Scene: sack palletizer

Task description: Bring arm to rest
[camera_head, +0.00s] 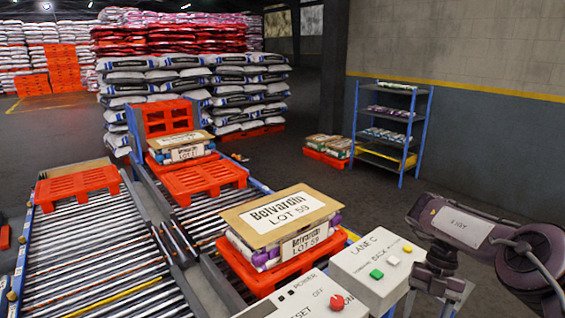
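My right arm (465,228) reaches in from the right edge, dark and bulky, with a pale label on one link. My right gripper (436,282) hangs low at its end, just right of the Lane C control box (378,268). It looks dark and small, its fingers are not clear, and I see nothing held in it. I cannot tell whether it touches the box or is only in front of it. My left gripper is not in view.
A second control box (300,300) with a red button stands at the bottom. A labelled Belvardin load (285,215) sits on an orange pallet (262,280) beside the boxes. Roller conveyors (95,240) run at left, with a blue shelf rack (391,125) at the back right.

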